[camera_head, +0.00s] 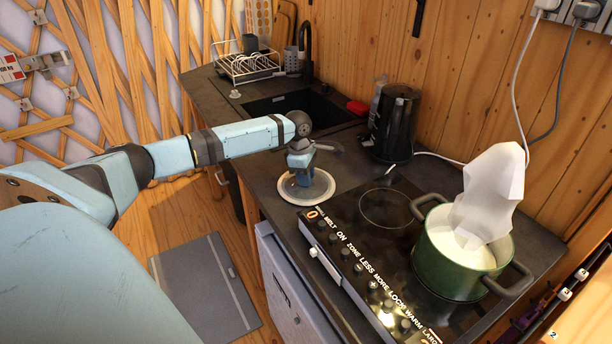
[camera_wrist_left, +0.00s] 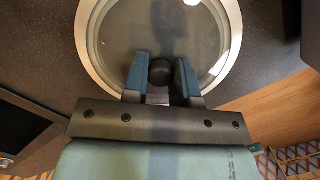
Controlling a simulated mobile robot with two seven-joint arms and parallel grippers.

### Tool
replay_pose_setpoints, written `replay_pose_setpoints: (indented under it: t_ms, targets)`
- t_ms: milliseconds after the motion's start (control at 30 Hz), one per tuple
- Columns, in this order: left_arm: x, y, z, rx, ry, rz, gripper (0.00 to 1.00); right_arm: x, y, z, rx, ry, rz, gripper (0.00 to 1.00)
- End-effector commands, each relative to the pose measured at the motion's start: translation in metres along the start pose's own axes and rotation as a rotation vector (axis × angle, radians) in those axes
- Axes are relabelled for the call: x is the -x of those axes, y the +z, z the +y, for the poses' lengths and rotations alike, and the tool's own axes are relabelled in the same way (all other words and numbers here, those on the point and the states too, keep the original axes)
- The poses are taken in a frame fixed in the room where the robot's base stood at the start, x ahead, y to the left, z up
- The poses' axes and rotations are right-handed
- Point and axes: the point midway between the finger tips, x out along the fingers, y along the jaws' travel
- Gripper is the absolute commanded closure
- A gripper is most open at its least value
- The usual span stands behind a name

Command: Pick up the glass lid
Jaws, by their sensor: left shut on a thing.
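The glass lid (camera_head: 288,190) is a clear round disc with a pale metal rim. It is on or just over the dark counter, left of the cooktop; I cannot tell if it touches the counter. My left gripper (camera_head: 303,172) is above its middle, shut on the lid's dark round knob. The left wrist view shows the lid (camera_wrist_left: 108,48) with the knob (camera_wrist_left: 160,72) between the blue fingertips of the gripper (camera_wrist_left: 160,78). The gripper hides part of the lid in the head view. My right gripper is not in view.
A green pot (camera_head: 445,262) holding white contents and a white crumpled-looking shape (camera_head: 492,190) stands on the black cooktop (camera_head: 350,235). A black kettle (camera_head: 394,122) stands behind the lid. A sink (camera_head: 290,108) and a dish rack (camera_head: 245,66) are farther back.

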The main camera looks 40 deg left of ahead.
Motion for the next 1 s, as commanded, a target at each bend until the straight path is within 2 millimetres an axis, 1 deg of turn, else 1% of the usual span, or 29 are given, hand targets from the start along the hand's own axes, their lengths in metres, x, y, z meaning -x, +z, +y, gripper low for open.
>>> replay_pose_setpoints:
  t_ms: [33, 267, 367, 467, 567, 667, 1000]
  targets:
    - [-0.003, -0.001, -0.001, 0.000, -0.003, 0.002, 1.00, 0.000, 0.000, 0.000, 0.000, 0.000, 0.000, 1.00]
    - [-0.003, -0.001, -0.001, 0.000, -0.004, 0.002, 1.00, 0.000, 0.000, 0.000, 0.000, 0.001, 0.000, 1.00]
    - [0.000, 0.000, -0.001, 0.000, -0.004, 0.002, 1.00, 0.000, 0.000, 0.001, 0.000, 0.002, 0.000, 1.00]
    - [0.007, 0.001, -0.001, 0.000, -0.003, 0.002, 1.00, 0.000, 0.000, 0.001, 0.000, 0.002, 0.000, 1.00]
    - [0.021, 0.003, 0.000, 0.000, -0.001, 0.001, 1.00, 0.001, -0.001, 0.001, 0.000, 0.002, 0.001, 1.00]
    - [0.040, 0.006, 0.000, -0.002, 0.001, -0.001, 1.00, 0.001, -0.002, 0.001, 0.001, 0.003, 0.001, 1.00]
    - [0.124, 0.019, 0.001, -0.001, 0.002, -0.001, 1.00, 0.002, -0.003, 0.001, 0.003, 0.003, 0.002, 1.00]
